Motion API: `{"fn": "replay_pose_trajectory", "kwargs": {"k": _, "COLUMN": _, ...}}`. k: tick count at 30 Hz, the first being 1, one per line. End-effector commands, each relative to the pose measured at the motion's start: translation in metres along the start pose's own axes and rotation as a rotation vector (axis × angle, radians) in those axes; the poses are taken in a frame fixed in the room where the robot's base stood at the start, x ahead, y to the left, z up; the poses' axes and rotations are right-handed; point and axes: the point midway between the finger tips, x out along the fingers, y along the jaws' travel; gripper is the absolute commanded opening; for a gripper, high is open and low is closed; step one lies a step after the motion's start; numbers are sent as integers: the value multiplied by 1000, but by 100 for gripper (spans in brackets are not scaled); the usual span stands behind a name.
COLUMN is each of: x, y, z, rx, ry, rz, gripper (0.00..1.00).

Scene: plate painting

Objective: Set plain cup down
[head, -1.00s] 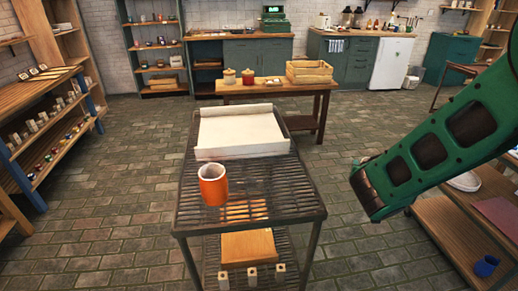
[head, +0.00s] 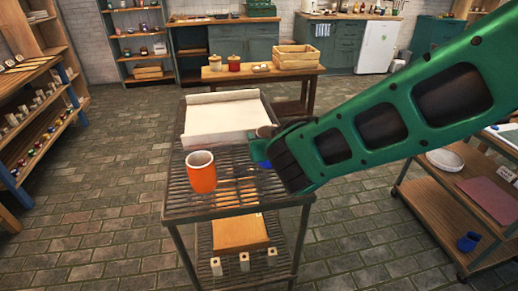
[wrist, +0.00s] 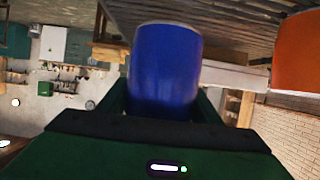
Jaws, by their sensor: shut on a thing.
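My gripper (wrist: 162,112) is shut on a plain blue cup (wrist: 166,68), which fills the middle of the wrist view between the fingers. In the head view only a small blue patch of the cup (head: 262,165) shows beside my green arm; the rest is hidden. My gripper is over the right part of the slatted metal cart (head: 185,206). An orange cup (head: 202,177) stands upright on the cart to the left, apart from the blue cup. I cannot tell whether the blue cup touches the cart top.
A white tray (head: 222,99) covers the back of the cart. The front slats are clear. A wooden cart (head: 434,196) with a white plate (head: 445,160) stands at the right. A wooden table (head: 290,76) with jars and a crate (head: 296,57) is behind.

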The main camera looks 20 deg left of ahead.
Motion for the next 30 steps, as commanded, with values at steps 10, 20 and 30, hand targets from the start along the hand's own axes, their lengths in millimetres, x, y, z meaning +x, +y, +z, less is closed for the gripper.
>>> {"fn": "replay_pose_trajectory", "kwargs": {"k": 10, "x": 12, "y": 0, "z": 29, "rx": -2, "ry": 0, "rz": 0, "gripper": 28}}
{"fn": "replay_pose_trajectory", "kwargs": {"k": 20, "x": 22, "y": -1, "z": 52, "rx": 0, "ry": 3, "rz": -1, "gripper": 28}}
{"fn": "replay_pose_trajectory", "kwargs": {"k": 30, "x": 22, "y": -1, "z": 55, "rx": 0, "ry": 1, "rz": -1, "gripper": 77}}
